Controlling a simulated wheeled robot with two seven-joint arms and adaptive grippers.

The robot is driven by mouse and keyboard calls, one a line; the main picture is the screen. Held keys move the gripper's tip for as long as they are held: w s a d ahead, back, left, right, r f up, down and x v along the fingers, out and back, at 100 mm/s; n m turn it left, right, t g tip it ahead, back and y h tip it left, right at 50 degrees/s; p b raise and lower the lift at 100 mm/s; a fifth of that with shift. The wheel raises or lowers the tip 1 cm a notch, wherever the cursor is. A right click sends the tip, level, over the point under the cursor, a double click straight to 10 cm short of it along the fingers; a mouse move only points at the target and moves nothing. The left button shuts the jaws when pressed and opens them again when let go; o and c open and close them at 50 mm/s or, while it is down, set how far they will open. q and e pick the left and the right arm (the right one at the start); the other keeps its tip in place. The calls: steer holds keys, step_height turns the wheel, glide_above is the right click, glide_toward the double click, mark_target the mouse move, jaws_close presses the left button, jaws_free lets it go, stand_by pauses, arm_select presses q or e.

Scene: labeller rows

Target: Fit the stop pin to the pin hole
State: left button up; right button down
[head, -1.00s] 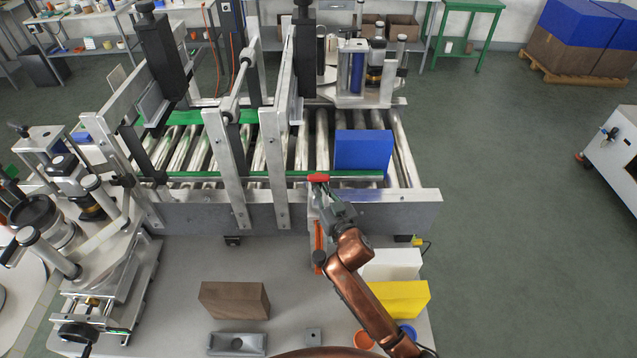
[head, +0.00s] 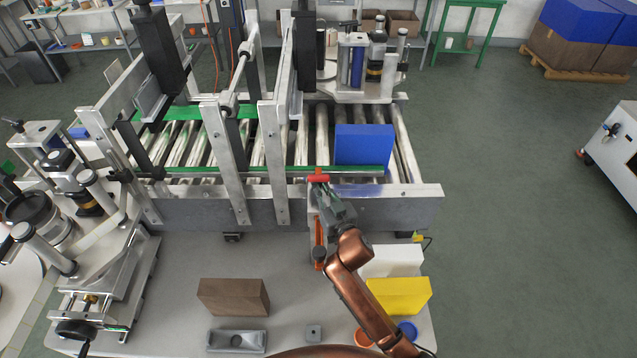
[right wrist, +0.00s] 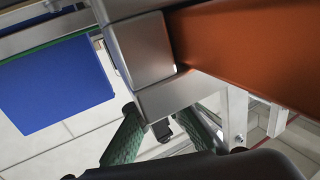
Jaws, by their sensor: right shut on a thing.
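The stop pin shows as a red T-shaped handle (head: 318,177) at the front rail of the conveyor, left of the blue box. My right gripper (head: 322,188) is shut on it at the fingertips. The pin's shank and the pin hole cannot be made out. A grey metal bracket (head: 315,217) stands just below the gripper on the conveyor's front side. In the right wrist view, my two green-grey fingers (right wrist: 163,132) show with a dark piece between them, below a square metal bar (right wrist: 180,95). My left gripper is not in view.
A blue box (head: 364,145) sits on the rollers behind the rail. An orange bar (head: 319,240) hangs beside my right arm and looms close in the wrist view. Brown (head: 233,296), yellow (head: 400,295) and white (head: 392,261) blocks stand on the table in front.

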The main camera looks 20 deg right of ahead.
steer(key=shift+f, duration=0.35)
steer(key=c, duration=2)
jaws_free()
steer(key=s, duration=0.4)
steer(key=s+d, duration=0.1)
steer(key=s, duration=0.7)
steer(key=shift+d, duration=0.15)
